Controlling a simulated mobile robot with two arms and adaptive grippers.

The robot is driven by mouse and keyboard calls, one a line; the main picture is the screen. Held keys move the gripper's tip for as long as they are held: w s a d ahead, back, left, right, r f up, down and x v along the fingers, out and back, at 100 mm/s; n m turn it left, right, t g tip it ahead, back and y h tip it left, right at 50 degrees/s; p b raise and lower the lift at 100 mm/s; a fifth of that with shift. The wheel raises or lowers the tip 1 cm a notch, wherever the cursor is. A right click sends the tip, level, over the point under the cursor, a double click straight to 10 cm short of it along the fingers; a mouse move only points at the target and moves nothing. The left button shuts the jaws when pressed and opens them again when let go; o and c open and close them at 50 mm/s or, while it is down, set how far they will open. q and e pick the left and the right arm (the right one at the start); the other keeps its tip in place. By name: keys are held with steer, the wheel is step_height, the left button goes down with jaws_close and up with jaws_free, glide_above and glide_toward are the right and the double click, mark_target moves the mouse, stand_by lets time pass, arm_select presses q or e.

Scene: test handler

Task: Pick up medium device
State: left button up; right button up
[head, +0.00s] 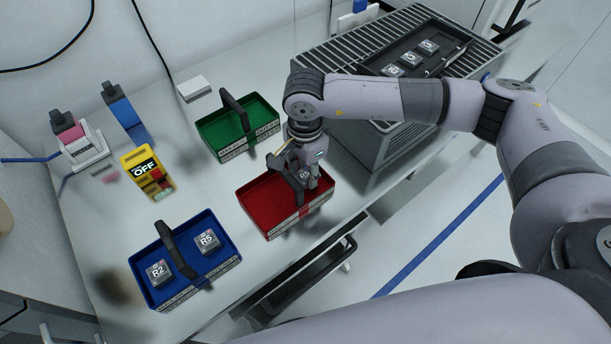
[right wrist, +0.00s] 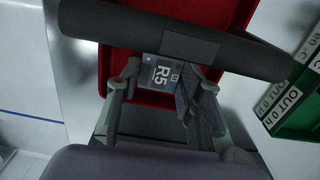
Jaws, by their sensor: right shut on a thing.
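My right gripper (head: 306,180) reaches down into the red basket (head: 262,212), beside its dark handle. In the right wrist view, the gripper (right wrist: 162,92) is shut on a small grey device marked R5 (right wrist: 160,76), with one finger at each side. The dark handle (right wrist: 110,28) crosses in front of the device's upper part. In the head view the held device (head: 304,174) is mostly hidden by the gripper. It is low in the basket; I cannot tell whether it touches the floor. My left gripper is not in view.
A blue basket (head: 150,290) holds devices R2 (head: 159,273) and R5 (head: 207,241). An empty green basket (head: 215,137) stands behind the red one. A yellow OFF switch box (head: 146,168) is at left. The grey machine (head: 385,135) at right carries a black tray with several devices (head: 411,58).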

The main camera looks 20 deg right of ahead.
mark_target(305, 175)
steer(key=shift+r+p, duration=0.95)
steer(key=shift+r, duration=1.45)
